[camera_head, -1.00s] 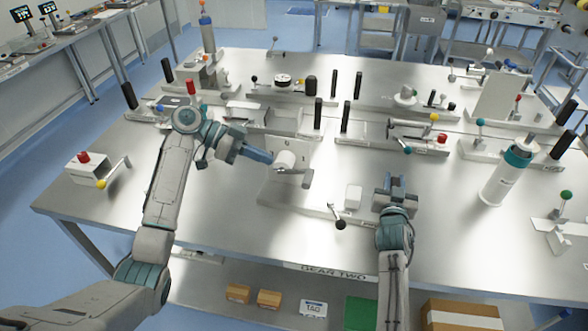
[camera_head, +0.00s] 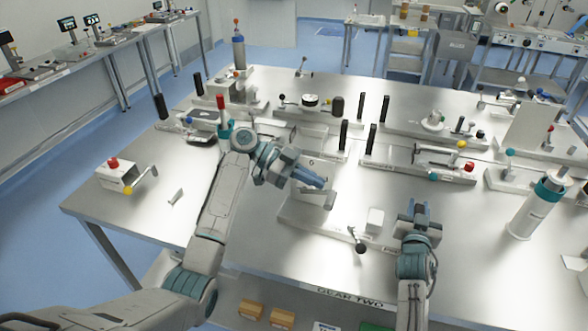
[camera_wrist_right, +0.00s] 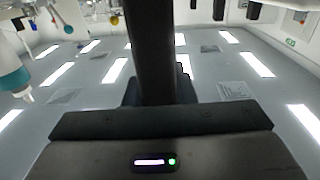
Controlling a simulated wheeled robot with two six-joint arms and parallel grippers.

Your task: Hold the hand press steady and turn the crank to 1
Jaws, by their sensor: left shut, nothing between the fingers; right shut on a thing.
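The hand press has a pale base (camera_head: 300,219) in the middle of the table's front part in the head view. A number plate marked 0 shows behind my left gripper, and the crank arm (camera_head: 331,200) shows just below its fingers. My left gripper (camera_head: 316,181) is shut and empty, over the crank area, hiding much of the crank and plate. I cannot tell if it touches the crank. My right gripper (camera_head: 418,209) is shut at the base's right end. Its grip is hard to make out. In the right wrist view its dark fingers (camera_wrist_right: 151,50) fill the middle.
A red-knobbed box (camera_head: 115,173) sits at left. A white and teal cylinder (camera_head: 532,210) stands at right. Several devices with black posts crowd behind.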

